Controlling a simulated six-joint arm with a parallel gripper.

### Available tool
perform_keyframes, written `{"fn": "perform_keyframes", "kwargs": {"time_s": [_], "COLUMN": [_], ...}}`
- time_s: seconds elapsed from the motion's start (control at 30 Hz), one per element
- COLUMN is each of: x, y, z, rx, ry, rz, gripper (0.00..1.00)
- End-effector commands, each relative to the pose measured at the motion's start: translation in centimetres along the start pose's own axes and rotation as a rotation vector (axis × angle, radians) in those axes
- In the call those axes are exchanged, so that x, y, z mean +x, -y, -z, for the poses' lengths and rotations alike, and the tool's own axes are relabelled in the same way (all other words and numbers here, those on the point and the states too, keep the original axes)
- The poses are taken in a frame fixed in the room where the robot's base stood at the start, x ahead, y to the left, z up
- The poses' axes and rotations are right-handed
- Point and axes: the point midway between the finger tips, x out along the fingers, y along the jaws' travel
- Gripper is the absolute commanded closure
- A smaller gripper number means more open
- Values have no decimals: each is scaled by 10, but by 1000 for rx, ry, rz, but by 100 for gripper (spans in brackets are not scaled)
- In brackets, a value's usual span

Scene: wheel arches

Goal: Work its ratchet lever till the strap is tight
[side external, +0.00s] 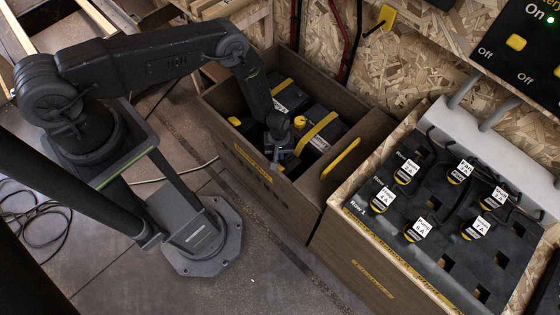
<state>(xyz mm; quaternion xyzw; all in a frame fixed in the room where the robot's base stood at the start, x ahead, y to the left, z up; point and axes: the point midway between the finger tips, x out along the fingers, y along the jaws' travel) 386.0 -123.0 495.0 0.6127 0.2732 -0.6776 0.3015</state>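An open brown box (238,168) holds black cases that look like batteries (322,119). A yellow strap (318,131) runs across the nearer case, and another yellow strap (283,87) crosses the one behind. A small round yellow part (300,122) sits beside the nearer strap; I cannot tell if it is the ratchet lever. My gripper (281,163) reaches down into the box, just left of the nearer strap. Its fingers are small and dark, so I cannot tell whether they are open or touching anything. My wrist hides part of the box's inside.
A yellow handle (341,158) is on the box's right wall, and a yellow piece (234,121) shows at its left. A black panel (408,256) with several labelled plugs stands close on the right. Loose black cable (38,232) lies on the floor at left.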

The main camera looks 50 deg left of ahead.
Motion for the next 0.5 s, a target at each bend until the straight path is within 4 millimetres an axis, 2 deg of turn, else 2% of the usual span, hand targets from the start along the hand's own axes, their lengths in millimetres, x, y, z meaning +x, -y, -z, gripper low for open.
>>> {"fn": "perform_keyframes", "kwargs": {"time_s": [0.17, 0.5], "x": [-17, -87], "y": [-2, -1], "z": [1, 1], "rx": [-1, 0], "ry": [-1, -2], "rz": [-3, -2], "gripper": [100, 100]}}
